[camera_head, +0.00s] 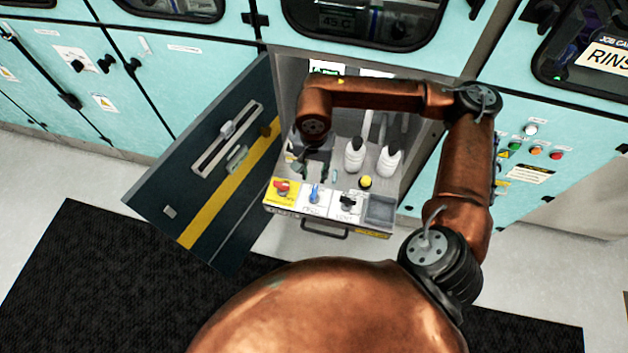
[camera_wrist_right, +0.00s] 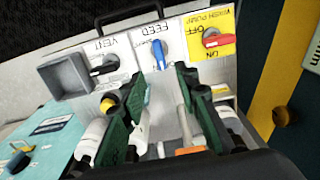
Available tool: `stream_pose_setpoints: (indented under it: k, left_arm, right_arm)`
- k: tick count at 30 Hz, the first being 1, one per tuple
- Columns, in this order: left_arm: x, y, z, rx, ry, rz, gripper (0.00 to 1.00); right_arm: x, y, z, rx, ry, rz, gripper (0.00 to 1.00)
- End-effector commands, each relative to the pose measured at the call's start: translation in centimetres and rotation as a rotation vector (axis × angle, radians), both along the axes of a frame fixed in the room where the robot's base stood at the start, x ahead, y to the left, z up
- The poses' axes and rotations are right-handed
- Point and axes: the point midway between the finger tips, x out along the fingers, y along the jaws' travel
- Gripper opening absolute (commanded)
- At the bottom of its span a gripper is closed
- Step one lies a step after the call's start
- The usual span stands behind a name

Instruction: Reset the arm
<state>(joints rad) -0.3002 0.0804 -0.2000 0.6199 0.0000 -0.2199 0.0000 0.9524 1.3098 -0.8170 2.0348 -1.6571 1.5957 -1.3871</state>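My right arm (camera_head: 460,175) reaches up from the bottom right and bends over into an open cabinet bay. Its gripper (camera_head: 313,168) hangs above the back of a control panel and is partly hidden by the wrist. In the wrist view the right gripper (camera_wrist_right: 160,75) has its dark green fingers spread apart with nothing held between them. The blue FEED knob (camera_wrist_right: 158,54) shows beyond the fingertips, apart from them. It also shows in the head view (camera_head: 315,193). My left gripper is not in view.
A red wash-pump switch (camera_head: 281,187), black VENT knob (camera_head: 347,203), yellow button (camera_head: 365,182) and grey tray (camera_head: 380,208) share the panel. Two white bottles (camera_head: 388,160) stand right of the gripper. An open dark door (camera_head: 165,185) juts out on the left. Teal cabinets (camera_head: 560,120) flank the bay.

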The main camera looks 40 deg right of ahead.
Motion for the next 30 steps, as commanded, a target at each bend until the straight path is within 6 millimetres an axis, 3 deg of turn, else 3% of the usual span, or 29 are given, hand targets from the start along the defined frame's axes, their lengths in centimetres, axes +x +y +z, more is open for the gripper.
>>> stream_pose_setpoints:
  k: [6,23,26,30]
  left_arm:
    - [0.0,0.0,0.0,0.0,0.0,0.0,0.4]
    - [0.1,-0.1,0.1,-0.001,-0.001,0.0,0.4]
    - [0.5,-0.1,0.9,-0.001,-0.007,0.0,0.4]
    - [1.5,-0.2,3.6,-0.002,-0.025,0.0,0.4]
  right_arm:
    - [0.0,0.0,1.5,-0.001,0.001,-0.001,0.29]
    - [0.0,0.0,1.7,-0.001,0.001,0.0,0.29]
    - [-0.1,0.0,2.8,0.0,-0.006,0.0,0.29]
    - [-0.3,0.0,6.3,0.0,-0.024,-0.001,0.29]
